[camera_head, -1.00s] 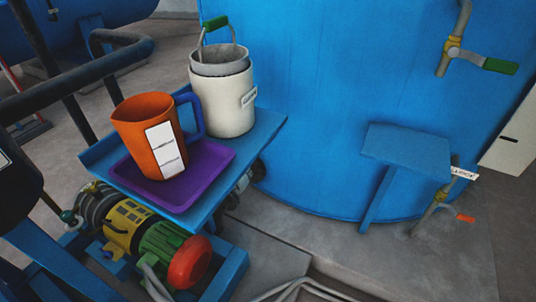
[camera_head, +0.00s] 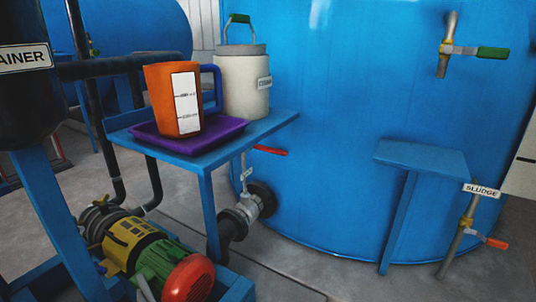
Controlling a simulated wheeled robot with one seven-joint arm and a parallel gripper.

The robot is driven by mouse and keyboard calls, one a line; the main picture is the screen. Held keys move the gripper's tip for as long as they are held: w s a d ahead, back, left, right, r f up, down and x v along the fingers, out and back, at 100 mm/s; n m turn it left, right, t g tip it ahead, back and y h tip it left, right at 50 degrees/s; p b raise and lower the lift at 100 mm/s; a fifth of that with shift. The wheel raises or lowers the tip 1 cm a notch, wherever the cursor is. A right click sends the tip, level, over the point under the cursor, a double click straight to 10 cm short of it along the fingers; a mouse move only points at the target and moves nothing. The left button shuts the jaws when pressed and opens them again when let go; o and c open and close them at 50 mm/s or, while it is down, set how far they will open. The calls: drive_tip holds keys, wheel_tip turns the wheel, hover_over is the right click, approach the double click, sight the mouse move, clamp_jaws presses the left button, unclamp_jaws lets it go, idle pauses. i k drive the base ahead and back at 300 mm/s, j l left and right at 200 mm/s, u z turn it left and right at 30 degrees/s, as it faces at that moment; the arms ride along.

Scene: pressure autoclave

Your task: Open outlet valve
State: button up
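A valve with a red lever handle (camera_head: 270,150) is on the pipe at the foot of the blue tank, below the small blue table. Its grey body (camera_head: 245,207) joins a dark flange on the tank wall. A small tag (camera_head: 246,173) hangs by its stem, too small to read. A tap with a green lever (camera_head: 492,52) is high on the tank at right. A lower tap with an orange lever (camera_head: 497,243) stands by the "SLUDGE" sign (camera_head: 481,190). No sign reading "outlet" is legible. My gripper is not in view.
The blue table (camera_head: 273,125) holds a purple tray (camera_head: 222,131), an orange jug (camera_head: 160,100) and a white canister (camera_head: 240,85). A pump motor (camera_head: 145,258) stands at lower left. A blue shelf (camera_head: 420,158) juts from the tank. Grey floor is open at bottom centre.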

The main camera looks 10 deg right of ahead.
sight(276, 151)
drive_tip(key=i+l+z, duration=0.25)
drive_tip(key=i+l, duration=0.55)
drive_tip(key=i, duration=0.1)
